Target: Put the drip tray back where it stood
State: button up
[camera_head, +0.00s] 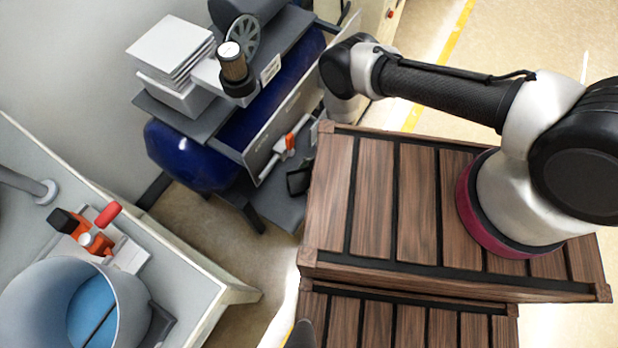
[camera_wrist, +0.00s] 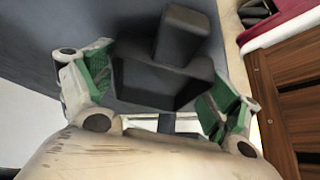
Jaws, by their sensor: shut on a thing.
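The drip tray appears to be the dark grey block-like piece (camera_wrist: 145,83) with an upright block, perhaps its handle, in the wrist view. My gripper (camera_wrist: 160,88), with green finger pads, has one finger on each side of it and is shut on it. A dark grey flat surface lies behind the piece; I cannot tell whether the two touch. In the head view my gripper is mostly hidden behind my wrist and the machine's panel. A small black shape (camera_head: 299,180) shows there above the lower grey shelf (camera_head: 272,212); I cannot tell whether it is the tray.
A compressor with a blue tank (camera_head: 188,157) stands above the shelf, its panel (camera_head: 262,148) close by. Wooden crates (camera_head: 375,200) are beneath my arm. A bowl feeder (camera_head: 130,290) sits on a pale table at lower left. Bare floor shows between table and compressor.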

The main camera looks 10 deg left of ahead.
jog(key=shift+a+f, duration=0.1)
jog(key=shift+f, duration=0.3)
jog(key=shift+f, duration=0.1)
jog(key=o, duration=0.8)
jog(key=shift+w, duration=0.1)
jog(key=v, duration=1.2)
